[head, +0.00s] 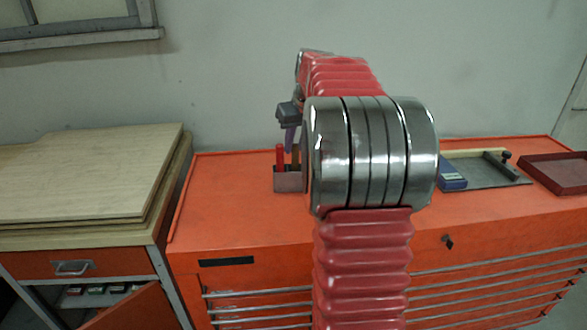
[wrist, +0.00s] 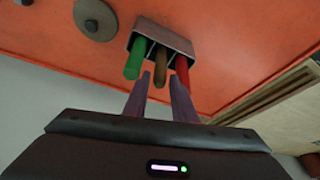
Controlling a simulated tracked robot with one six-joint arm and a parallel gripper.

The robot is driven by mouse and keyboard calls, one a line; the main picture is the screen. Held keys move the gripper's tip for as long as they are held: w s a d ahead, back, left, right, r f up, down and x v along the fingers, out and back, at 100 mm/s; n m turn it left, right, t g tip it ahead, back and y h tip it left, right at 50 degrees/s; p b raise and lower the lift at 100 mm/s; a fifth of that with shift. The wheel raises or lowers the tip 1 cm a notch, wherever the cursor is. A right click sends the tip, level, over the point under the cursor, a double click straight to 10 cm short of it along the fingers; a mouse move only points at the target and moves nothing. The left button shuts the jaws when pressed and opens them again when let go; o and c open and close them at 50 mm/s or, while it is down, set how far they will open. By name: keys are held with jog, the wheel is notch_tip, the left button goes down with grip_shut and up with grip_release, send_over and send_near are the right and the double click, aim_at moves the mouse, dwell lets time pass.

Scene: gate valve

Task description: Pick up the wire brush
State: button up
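A small metal holder (wrist: 175,40) stands on the orange chest top and holds three handles: green (wrist: 135,58), brown (wrist: 157,62) and red (wrist: 182,68). The brown, wood-like one in the middle may be the wire brush; its bristles are not visible. In the head view the holder (head: 289,181) is partly hidden behind my arm, with the red handle (head: 280,157) showing. My gripper (wrist: 159,82) is open and empty. Its two fingertips lie on either side of the line of the brown handle's end; contact is not visible. In the head view my gripper (head: 290,140) is above the holder.
A grey tray (head: 490,171) with a blue box (head: 452,177) and a dark red tray (head: 556,172) sit at the right. Wooden boards (head: 90,175) lie on the left bench. The chest's front left is clear.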

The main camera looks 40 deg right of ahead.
grip_shut()
dwell(0.3)
jog(key=shift+r, duration=0.15)
notch_tip(320, 180, up, 10)
dwell(0.7)
dwell(0.5)
